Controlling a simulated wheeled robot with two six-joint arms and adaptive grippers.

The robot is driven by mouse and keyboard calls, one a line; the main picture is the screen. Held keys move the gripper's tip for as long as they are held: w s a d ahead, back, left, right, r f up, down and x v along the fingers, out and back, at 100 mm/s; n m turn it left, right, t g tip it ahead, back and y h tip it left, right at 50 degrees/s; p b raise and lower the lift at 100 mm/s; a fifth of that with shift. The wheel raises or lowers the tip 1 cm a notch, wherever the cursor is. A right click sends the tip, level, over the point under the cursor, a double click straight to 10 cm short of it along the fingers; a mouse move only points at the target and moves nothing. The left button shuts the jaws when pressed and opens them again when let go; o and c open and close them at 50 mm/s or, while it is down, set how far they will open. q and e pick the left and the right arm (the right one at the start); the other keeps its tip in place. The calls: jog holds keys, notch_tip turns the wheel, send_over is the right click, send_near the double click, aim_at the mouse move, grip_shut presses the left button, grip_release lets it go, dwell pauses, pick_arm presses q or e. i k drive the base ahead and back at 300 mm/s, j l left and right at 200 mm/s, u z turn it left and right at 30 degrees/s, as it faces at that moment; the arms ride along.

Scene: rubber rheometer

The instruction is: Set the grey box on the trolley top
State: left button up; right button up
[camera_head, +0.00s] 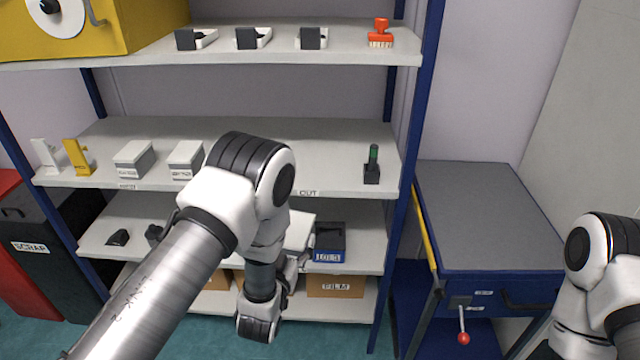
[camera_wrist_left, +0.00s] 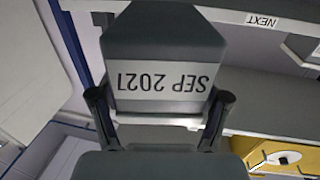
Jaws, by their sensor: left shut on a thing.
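The grey box (camera_wrist_left: 165,40) fills the upper middle of the left wrist view, with a white label reading upside down, apparently SEP 2021 or 2027. My left gripper (camera_wrist_left: 160,97) is shut on it, one finger at each side. In the head view my left forearm and wrist hide most of the gripper and box in front of the rack's lower shelves. The trolley top (camera_head: 490,215) is a bare grey surface on a blue frame at the right. My right arm shows at the right edge, but its gripper is out of frame.
The rack's middle shelf (camera_head: 325,165) holds two small labelled boxes and a green-topped item (camera_head: 373,165). A dark labelled box (camera_head: 329,242) and a FILM box (camera_head: 335,286) sit below. The rack's blue upright (camera_head: 412,110) stands between shelves and trolley.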

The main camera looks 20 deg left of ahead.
aim_at(502, 243)
jog(key=l, duration=1.05)
jog(key=i+l, duration=0.15)
jog(key=l, duration=2)
jog(key=i+l, duration=0.35)
jog(key=i, duration=0.2)
jog(key=z, duration=0.05)
